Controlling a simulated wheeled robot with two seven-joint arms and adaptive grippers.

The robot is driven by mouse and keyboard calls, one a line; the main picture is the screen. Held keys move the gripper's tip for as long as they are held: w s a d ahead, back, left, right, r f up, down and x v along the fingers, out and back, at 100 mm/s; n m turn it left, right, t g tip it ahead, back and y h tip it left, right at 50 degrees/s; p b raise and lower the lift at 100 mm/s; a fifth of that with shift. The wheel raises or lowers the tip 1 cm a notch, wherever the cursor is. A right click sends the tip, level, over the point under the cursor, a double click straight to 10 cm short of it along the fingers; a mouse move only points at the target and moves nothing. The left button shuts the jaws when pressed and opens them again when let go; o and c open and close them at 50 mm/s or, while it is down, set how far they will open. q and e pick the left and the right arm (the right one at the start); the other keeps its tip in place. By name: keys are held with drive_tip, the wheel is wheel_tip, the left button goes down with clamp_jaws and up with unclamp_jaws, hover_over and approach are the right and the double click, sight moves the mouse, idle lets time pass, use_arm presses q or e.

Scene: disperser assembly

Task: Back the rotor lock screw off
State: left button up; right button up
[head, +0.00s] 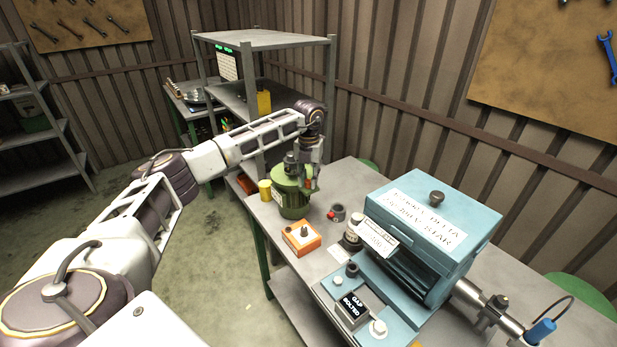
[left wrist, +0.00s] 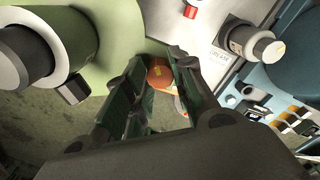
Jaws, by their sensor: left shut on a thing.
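The green round housing (head: 291,195) stands on the grey bench with a grey cylindrical part on top. My left gripper (head: 312,181) points down at its right side. A small orange-red knob, which looks like the lock screw (head: 309,184), shows at the fingertips. In the left wrist view the orange knob (left wrist: 159,75) sits between the fingers of my left gripper (left wrist: 155,88), beside the green housing (left wrist: 115,25). The fingers are shut on it. Its shank and thread are hidden. My right gripper is in neither view.
A yellow cylinder (head: 265,190) stands left of the housing. An orange box (head: 301,238), a dark ring part (head: 338,212) and a grease jar (head: 352,233) are on the bench in front. The blue machine (head: 430,225) fills the right side. A shelf rack (head: 262,40) stands behind.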

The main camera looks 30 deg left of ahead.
use_arm(q)
drive_tip(key=n+p, duration=0.1)
drive_tip(key=n, duration=0.4)
drive_tip(key=shift+r, duration=0.1)
drive_tip(key=shift+n, duration=1.4)
drive_tip(key=shift+n+p, duration=0.3)
drive_tip(key=o, duration=1)
drive_tip(key=shift+o, duration=0.2)
